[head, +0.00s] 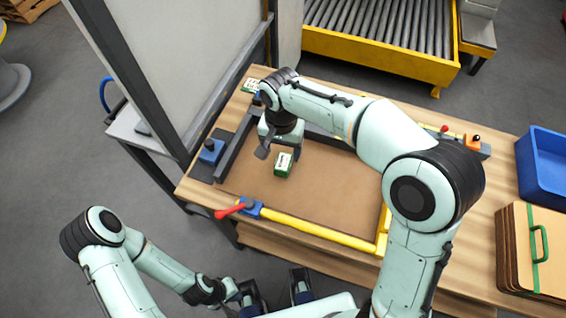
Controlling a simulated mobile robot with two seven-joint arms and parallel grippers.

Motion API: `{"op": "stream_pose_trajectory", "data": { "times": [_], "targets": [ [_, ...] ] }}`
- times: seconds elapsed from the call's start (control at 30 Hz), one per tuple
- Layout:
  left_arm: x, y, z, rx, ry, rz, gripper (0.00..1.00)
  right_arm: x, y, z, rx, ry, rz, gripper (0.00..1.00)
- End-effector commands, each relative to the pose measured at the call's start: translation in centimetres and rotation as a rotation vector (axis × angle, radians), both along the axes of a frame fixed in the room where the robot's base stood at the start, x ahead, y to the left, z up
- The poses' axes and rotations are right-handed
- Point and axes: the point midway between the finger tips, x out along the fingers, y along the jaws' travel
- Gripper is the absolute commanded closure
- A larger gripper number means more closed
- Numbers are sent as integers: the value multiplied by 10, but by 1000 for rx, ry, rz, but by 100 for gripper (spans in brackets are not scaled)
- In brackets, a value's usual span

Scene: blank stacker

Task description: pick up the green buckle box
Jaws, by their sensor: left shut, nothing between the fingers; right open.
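The green buckle box (283,169), small and green with a white label on top, lies on the brown work surface of the framed bench. My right gripper (280,153) is open and reaches down just above and behind the box, with one finger to its left and one near its far right side. I cannot tell whether either finger touches the box. My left gripper (246,296) is low at the bottom of the picture, shut and empty, off the front of the bench and far from the box.
Dark and yellow rails (315,227) frame the brown surface, with a red-handled clamp (238,208) at front left. A second green-and-white item (251,86) lies at the back left. A blue bin (545,165) and stacked boards (518,250) stand right. A grey panel stands left.

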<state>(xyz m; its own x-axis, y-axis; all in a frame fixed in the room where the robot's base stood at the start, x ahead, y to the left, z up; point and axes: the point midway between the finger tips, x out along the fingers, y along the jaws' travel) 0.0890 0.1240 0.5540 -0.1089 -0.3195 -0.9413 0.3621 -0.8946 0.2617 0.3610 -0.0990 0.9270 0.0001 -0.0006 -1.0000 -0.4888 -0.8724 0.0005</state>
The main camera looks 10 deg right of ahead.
Motion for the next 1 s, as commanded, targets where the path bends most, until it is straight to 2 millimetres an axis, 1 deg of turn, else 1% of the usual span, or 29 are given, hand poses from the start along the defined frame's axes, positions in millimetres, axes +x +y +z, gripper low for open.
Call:
{"op": "stream_pose_trajectory", "data": {
  "times": [0.03, 0.27, 0.4, 0.53, 0.63, 0.87, 0.9, 0.97, 1.0],
  "targets": [
    [0, 0, -2, 0, 0, 0, 100, 0, 0, -8, -1, 2, 0, 28],
    [-1, 0, -3, 0, 1, 0, 100, -1, -1, -24, -1, 2, 0, 28],
    [-1, 0, -6, 0, 1, 0, 100, -1, -5, -46, -2, 3, -1, 28],
    [-2, 0, -8, 0, 2, -1, 100, -1, -5, -63, -1, 3, 0, 28],
    [-2, 0, -9, 0, 2, 0, 100, -1, -5, -69, 0, 0, 0, 28],
    [-2, 0, -9, 0, 2, -1, 100, -1, -5, -69, 1, 0, 0, 28],
    [-2, 0, -9, 0, 2, -1, 100, -1, -5, -69, 1, 0, 0, 41],
    [-2, 0, -9, 0, 2, -1, 100, -1, -5, -69, 1, 0, 0, 60],
    [-2, 0, -9, 0, 2, 0, 100, -1, -5, -69, 1, 0, 0, 73]
  ]
}}
